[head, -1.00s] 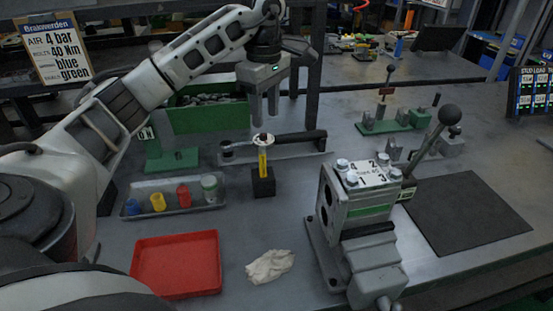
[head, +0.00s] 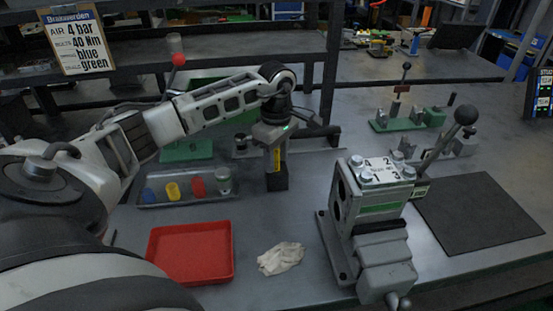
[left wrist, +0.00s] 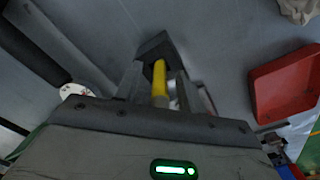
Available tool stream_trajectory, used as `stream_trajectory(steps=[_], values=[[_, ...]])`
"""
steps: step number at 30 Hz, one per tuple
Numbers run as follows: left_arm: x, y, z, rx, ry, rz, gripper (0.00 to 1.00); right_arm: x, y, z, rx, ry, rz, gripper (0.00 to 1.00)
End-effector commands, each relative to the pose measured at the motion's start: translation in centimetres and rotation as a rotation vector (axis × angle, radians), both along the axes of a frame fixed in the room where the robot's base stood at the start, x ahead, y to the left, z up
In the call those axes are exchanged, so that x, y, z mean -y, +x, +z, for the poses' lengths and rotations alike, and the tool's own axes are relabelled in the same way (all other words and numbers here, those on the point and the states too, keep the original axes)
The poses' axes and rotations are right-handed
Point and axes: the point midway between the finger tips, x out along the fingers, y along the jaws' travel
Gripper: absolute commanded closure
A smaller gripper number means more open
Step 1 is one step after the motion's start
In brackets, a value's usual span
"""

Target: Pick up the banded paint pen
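The banded paint pen (head: 277,158), yellow where it shows, stands upright in a dark block holder (head: 277,181) on the bench. In the left wrist view the yellow pen (left wrist: 159,80) rises from the holder (left wrist: 153,47). My left gripper (head: 275,151) is down over the pen from above. In the left wrist view its fingers (left wrist: 159,84) stand on either side of the pen, with a gap visible on each side. The pen's upper end is hidden by the gripper. My right gripper is not in view.
A grey tray (head: 190,202) with coloured cups lies left of the holder, with a red tray (head: 153,250) nearer me. A crumpled cloth (head: 281,258) lies in front. A valve block (head: 366,215) with a lever stands at right, beside a dark mat (head: 475,212).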

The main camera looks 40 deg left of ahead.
Motion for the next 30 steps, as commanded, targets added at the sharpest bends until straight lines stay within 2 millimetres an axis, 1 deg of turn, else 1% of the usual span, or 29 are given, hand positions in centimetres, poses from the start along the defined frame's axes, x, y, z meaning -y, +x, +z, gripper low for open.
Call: stream_trajectory(steps=[6,7,8,9,11,19,22,26,30], values=[[0.0,0.0,-0.2,0.001,0.0,0.0,0.61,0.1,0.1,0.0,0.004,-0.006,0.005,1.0],[0.0,0.0,-0.2,0.001,0.0,0.0,0.63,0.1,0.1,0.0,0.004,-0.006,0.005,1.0],[0.0,0.0,-0.2,0.001,0.0,0.0,0.72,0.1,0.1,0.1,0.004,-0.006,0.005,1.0],[0.0,0.0,-0.2,0.001,0.0,0.0,0.83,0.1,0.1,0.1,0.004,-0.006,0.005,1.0],[0.0,0.0,-0.1,0.001,0.0,0.0,0.99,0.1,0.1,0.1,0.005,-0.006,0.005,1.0],[0.0,0.0,-0.1,0.001,0.0,0.0,1.0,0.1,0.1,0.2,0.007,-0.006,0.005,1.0],[0.0,0.1,0.3,0.002,0.0,0.0,1.0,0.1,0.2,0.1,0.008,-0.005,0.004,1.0],[0.0,0.1,2.0,0.006,0.001,-0.001,1.0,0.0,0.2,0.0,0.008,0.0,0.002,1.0],[0.0,0.1,4.9,0.007,0.001,-0.001,1.0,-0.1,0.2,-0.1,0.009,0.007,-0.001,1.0]])
